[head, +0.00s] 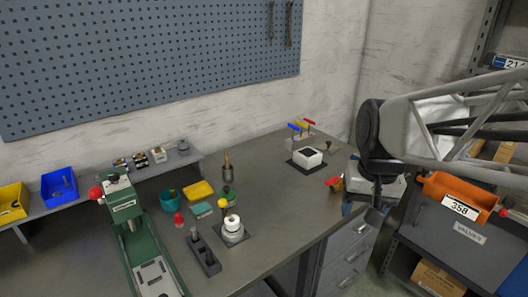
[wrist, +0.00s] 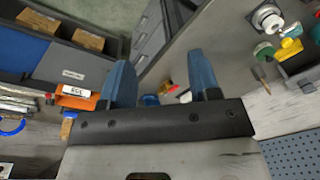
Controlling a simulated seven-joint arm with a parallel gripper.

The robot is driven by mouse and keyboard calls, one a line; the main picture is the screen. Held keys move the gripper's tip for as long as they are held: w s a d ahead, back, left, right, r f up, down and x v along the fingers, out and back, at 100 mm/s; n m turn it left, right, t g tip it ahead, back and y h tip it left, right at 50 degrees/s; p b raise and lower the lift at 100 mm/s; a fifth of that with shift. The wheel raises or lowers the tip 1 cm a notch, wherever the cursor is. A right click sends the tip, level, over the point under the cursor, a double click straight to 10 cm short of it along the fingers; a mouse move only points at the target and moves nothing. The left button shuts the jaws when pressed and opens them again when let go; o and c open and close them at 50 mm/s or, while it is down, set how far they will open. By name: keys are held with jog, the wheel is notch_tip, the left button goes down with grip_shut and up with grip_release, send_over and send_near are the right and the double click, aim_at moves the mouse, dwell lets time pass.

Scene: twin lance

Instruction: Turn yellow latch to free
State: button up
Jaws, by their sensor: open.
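Several coloured handles stand on thin posts behind a white block (head: 307,157) at the back of the bench in the head view. The yellow handle (head: 300,125) is between a blue and a red one. Small red, yellow and blue parts show between the fingers, partly hidden.
A green press (head: 150,250) stands at the front left. Yellow (head: 12,203) and blue (head: 59,187) bins sit on a rear shelf. A red-and-yellow item (head: 335,184) is at the bench's right edge. An orange bin (head: 458,196) is on the right rack.

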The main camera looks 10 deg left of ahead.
jog(key=w+a+g, duration=0.2)
jog(key=w+a, duration=0.6)
jog(key=w, duration=0.1)
jog(key=g, duration=0.3)
send_near(222, 201)
jog(key=shift+w+a+f+g+h, duration=0.15)
jog(key=shift+a+f+g+h, duration=0.15)
jog(key=shift+f, duration=0.2)
jog(key=shift+f, duration=0.1)
jog(key=shift+x, duration=3.8)
jog(key=shift+d, duration=0.1)
jog(key=c, duration=0.9)
